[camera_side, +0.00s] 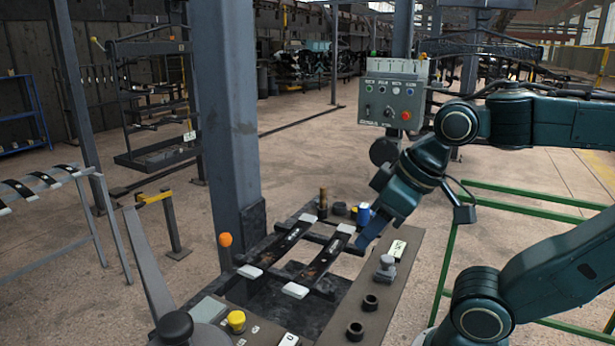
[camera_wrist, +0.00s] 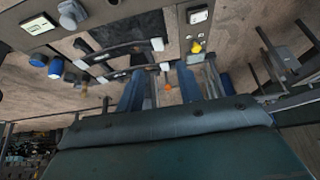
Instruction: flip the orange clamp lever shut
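The orange clamp lever shows as an orange ball knob (camera_side: 225,240) on a short upright stem, at the left end of the dark rack fixture (camera_side: 262,290). In the wrist view the orange knob (camera_wrist: 168,87) appears in the gap between my fingers, some distance beyond them. My gripper (camera_side: 368,238) points down and left over the right side of the fixture, well apart from the knob. In the wrist view its two blue fingers (camera_wrist: 158,76) are spread, with nothing seen between them in grasp. The lever's base is hard to make out.
Two dark spring strips (camera_side: 290,243) with pale end blocks lie across the fixture. A blue cap (camera_side: 363,213) stands close to my gripper. A yellow button (camera_side: 236,321) is at the front, and a thick grey column (camera_side: 228,120) rises behind the knob. A control box (camera_side: 393,92) hangs behind.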

